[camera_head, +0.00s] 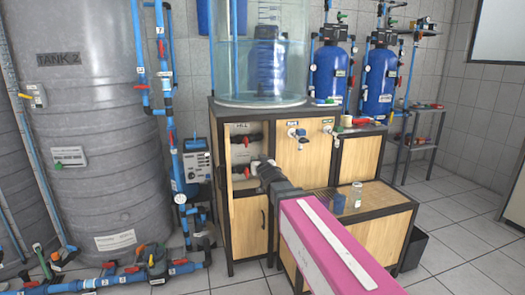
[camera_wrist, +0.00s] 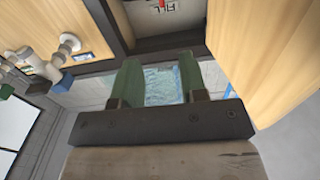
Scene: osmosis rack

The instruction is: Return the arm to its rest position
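My arm (camera_head: 325,245), pink with a white strip, reaches from the lower right toward the wooden cabinet. My dark gripper (camera_head: 262,168) is at its end, in front of the open compartment marked FILL. In the wrist view, the two green fingers of my gripper (camera_wrist: 157,80) stand apart. Nothing is held between them; a pale blue, glassy patch shows through the gap. In the head view the fingertips are small and dark, and I cannot tell whether they touch the valve (camera_head: 240,171) beside them.
A glass tank (camera_head: 262,70) stands on the cabinet (camera_head: 303,165). A lower bench (camera_head: 385,205) at right holds a blue block (camera_head: 337,204) and a small clear bottle (camera_head: 356,195). Blue pipes and a large grey tank (camera_head: 85,130) fill the left. Open floor (camera_head: 455,240) lies at right.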

